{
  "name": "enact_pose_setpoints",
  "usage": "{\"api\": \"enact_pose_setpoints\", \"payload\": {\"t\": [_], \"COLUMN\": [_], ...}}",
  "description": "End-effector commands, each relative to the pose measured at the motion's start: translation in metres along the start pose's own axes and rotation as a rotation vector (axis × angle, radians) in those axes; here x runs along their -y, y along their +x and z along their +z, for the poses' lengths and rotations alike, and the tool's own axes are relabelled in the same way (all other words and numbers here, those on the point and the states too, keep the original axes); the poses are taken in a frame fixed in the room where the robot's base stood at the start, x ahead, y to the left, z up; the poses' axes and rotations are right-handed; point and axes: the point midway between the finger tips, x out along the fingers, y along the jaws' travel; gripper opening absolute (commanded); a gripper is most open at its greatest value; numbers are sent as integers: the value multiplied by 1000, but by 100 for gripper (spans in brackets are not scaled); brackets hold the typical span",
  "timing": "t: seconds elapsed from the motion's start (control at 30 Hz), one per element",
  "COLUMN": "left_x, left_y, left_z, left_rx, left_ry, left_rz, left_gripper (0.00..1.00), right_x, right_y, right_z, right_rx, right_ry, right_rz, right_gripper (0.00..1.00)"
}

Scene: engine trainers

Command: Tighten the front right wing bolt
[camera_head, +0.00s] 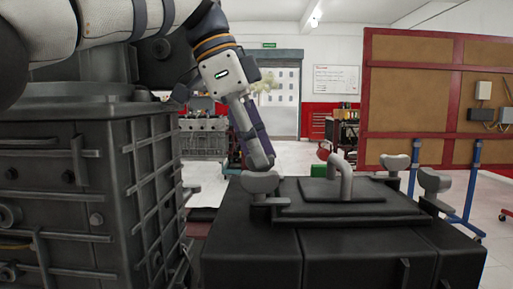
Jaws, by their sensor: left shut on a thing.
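A black engine cover (325,250) with a bent grey pipe (346,178) on its raised top plate stands in front of me. My right gripper is out of view.
A large dark ribbed engine block (80,190) fills the left side, close to my left arm. Behind are another engine (204,137), a blue stand (474,180) and a red-framed board wall (420,100). Floor is open at the right.

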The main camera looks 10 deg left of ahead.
Motion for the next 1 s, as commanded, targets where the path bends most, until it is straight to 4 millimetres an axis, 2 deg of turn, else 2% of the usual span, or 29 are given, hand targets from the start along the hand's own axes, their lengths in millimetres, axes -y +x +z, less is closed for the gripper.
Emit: {"api": "enact_pose_setpoints", "payload": {"t": [0.3,0.33,0.4,0.87,1.0], "left_x": [0,0,0,-1,-4], "left_y": [0,0,0,0,-4], "left_z": [0,0,0,0,-1], "left_rx": [0,0,0,0,1], "left_ry": [4,4,4,-8,-148], "left_rz": [0,0,0,-6,-69], "left_gripper": [0,20,33,33,33], "right_x": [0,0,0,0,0], "right_y": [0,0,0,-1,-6], "right_z": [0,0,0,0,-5], "right_rx": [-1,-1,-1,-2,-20], "right_ry": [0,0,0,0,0], "right_rz": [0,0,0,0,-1], "right_gripper": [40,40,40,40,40]}}
